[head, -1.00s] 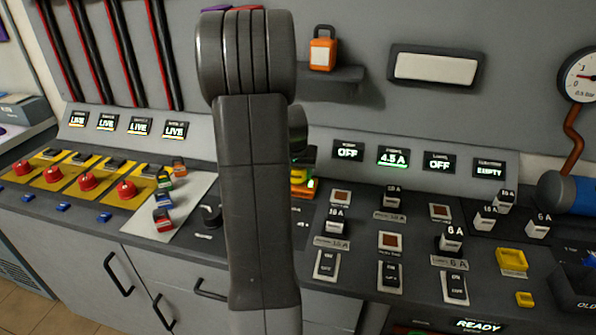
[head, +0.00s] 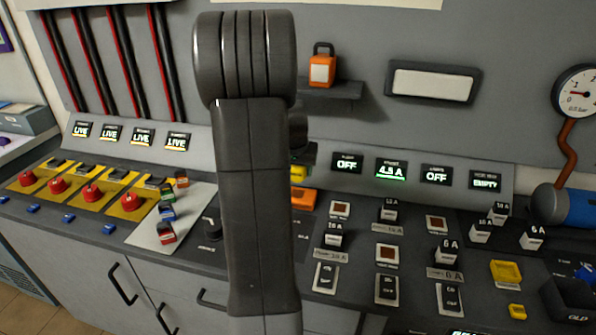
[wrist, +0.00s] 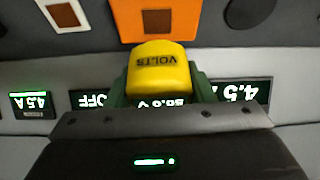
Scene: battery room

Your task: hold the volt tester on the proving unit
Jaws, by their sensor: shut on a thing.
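My gripper (wrist: 160,88) is shut on the volt tester (wrist: 160,70), a yellow block marked VOLTS. In the head view a small yellow part of the tester (head: 298,173) shows beside my arm, which hides most of it and the gripper. The orange proving unit (wrist: 155,20), with a dark rectangle on it, lies just beyond the tester in the wrist view. In the head view the proving unit (head: 304,199) sits on the bench below the tester, partly behind my arm. I cannot tell whether the two touch.
Breaker blocks and switches (head: 388,288) cover the bench to the right. Red knobs on yellow plates (head: 93,193) and a tray of coloured padlocks (head: 150,232) are to the left. An orange padlock-like item (head: 321,70) stands on a wall shelf (head: 345,90).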

